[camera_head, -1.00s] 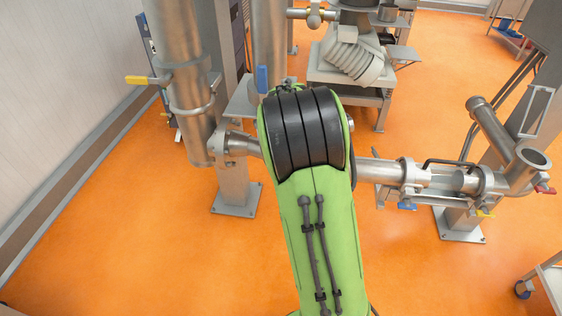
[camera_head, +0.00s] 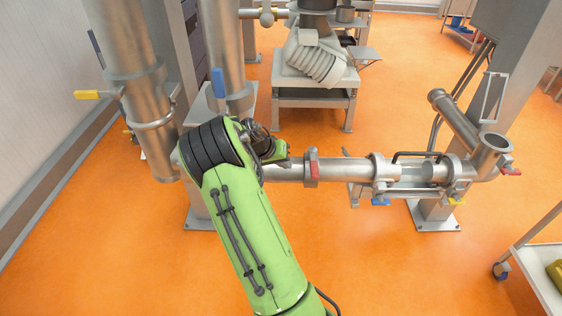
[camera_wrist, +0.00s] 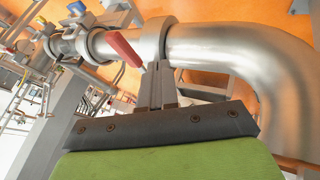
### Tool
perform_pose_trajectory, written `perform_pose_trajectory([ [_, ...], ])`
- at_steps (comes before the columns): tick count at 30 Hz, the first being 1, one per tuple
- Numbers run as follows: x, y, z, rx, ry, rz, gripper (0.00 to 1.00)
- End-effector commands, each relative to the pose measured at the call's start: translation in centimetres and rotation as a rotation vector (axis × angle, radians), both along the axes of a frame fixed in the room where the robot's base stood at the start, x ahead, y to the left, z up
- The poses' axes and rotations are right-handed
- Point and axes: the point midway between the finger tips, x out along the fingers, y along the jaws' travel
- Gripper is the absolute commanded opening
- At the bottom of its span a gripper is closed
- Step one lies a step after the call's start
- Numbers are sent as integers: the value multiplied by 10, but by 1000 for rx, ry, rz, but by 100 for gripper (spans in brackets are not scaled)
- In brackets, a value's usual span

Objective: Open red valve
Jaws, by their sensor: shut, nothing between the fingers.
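The red valve handle (camera_head: 314,169) stands on a collar of the horizontal steel pipe (camera_head: 345,168), right of my gripper in the head view. In the wrist view the red handle (camera_wrist: 124,48) is a tapered lever against the pipe, with its lower end close to my fingertips. My gripper (camera_wrist: 158,75) is shut and empty, its two fingers together just beside the handle's end; I cannot tell whether they touch it. In the head view my gripper (camera_head: 283,158) is small, partly hidden by my own arm, and near the pipe left of the handle.
A second red handle (camera_head: 511,171) is at the far right pipe end. A blue handle (camera_head: 380,202) and a yellow handle (camera_head: 457,201) hang below the pipe. A tall steel pipe (camera_head: 130,60) stands left. A cart (camera_head: 540,270) is at lower right. Orange floor in front is clear.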

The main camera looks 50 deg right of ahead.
Motion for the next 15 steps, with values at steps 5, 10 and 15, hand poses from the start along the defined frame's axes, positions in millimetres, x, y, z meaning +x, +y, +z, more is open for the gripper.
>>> perform_pose_trajectory([
  [5, -5, -24, -35, -1, 1, -2, 0],
  [10, -26, -43, -33, -1, -2, -4, 0],
  [15, -34, -49, -32, 0, -1, 1, 0],
])
